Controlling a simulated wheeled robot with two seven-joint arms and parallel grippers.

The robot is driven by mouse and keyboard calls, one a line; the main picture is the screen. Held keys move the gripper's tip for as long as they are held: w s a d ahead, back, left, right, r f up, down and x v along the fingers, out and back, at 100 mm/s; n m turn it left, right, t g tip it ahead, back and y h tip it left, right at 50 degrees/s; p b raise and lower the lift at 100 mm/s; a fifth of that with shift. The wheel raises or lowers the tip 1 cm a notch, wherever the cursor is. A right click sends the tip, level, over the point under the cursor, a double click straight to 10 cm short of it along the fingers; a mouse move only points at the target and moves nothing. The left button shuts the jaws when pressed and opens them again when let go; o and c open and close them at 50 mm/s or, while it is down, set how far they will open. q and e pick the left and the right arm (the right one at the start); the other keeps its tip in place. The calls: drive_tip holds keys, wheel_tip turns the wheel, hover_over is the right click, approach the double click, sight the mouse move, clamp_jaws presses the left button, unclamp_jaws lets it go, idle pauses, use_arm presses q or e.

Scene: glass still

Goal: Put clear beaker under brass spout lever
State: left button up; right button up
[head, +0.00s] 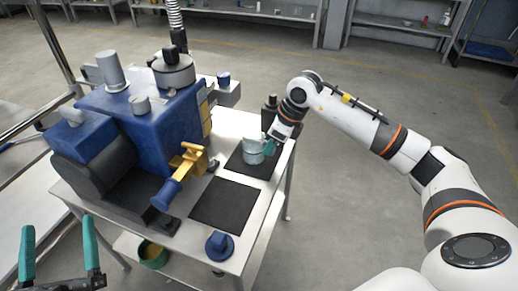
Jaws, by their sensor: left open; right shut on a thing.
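The clear beaker (254,152), pale teal in this light, is upright at the far black mat on the metal table. My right gripper (270,144) is shut on its right side. I cannot tell whether the beaker's base touches the mat. The brass spout lever (190,158) sticks out from the front of the blue machine, left of the beaker and apart from it. My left gripper (58,223) is open and empty at the lower left, with its teal fingers wide apart.
The blue machine (150,125) fills the table's left side. A blue-handled part (165,195) juts out below the lever. The near black mat (222,204) is bare.

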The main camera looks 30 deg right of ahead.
clamp_jaws()
drive_tip(key=shift+r+p, duration=0.3)
drive_tip(key=shift+r, duration=0.05)
drive_tip(key=shift+r+p, duration=0.55)
drive_tip(key=shift+r, duration=0.15)
drive_tip(key=shift+r+p, duration=0.3)
drive_tip(key=shift+r, duration=0.1)
drive_tip(key=shift+r+p, duration=0.35)
drive_tip(key=shift+r, duration=0.05)
use_arm(q)
wheel_tip(320, 180, down, 11)
drive_tip(key=a+g+y, duration=0.1)
drive_tip(key=g+y, duration=0.2)
drive_tip(key=g, duration=0.5)
drive_tip(key=shift+w+a, duration=0.25)
drive_tip(key=shift+a, duration=0.1)
use_arm(e)
drive_tip(key=shift+r, duration=0.15)
